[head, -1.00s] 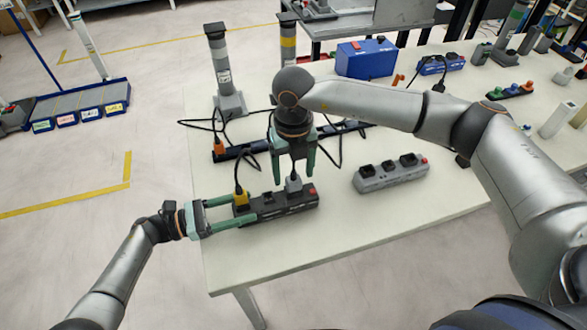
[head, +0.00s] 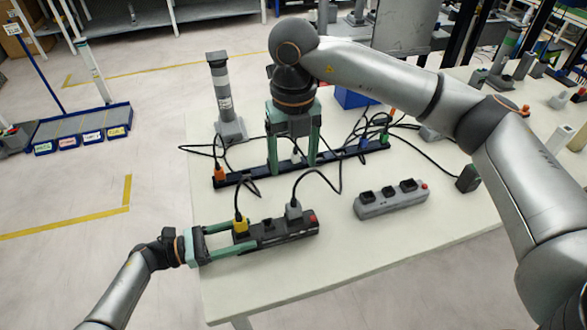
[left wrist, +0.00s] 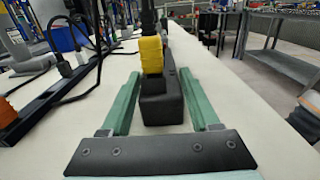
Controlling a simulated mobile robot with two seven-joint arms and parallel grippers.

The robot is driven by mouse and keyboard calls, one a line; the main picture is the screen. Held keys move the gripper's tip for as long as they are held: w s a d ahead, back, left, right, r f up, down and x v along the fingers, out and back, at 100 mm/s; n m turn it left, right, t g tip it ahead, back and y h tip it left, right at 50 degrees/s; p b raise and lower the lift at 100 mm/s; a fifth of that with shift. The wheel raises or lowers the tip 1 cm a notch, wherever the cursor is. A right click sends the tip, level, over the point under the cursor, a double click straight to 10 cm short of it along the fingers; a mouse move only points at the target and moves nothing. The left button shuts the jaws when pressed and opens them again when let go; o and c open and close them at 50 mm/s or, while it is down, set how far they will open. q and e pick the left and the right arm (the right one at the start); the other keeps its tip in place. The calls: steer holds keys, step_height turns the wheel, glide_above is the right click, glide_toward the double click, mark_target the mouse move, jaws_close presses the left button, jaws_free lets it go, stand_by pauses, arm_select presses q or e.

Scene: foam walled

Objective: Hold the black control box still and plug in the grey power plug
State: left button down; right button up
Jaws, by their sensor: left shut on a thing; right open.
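The black control box (head: 270,240) lies on the white table, with a red button at its right end. The yellow plug (head: 240,227) stands in its left end. The grey power plug (head: 293,210) stands upright at the box's right part, beside the red button, its black cable arching back; it looks seated. My left gripper (head: 239,239) is shut on the box's left end; in the left wrist view its green fingers flank the box (left wrist: 160,108) and yellow plug (left wrist: 151,54). My right gripper (head: 293,168) is open and empty, behind the grey plug and clear of it.
A dark blue socket rail (head: 240,178) with an orange plug (head: 219,174) and a green plug (head: 384,139) lies behind. A grey socket strip (head: 392,199) lies right of the box. A grey post (head: 222,95) stands at the back left. The front of the table is clear.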

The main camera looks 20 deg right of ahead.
steer(key=shift+r, duration=0.1)
arm_select(q)
steer(key=shift+c, duration=0.2)
jaws_free()
steer(key=shift+a, duration=0.1)
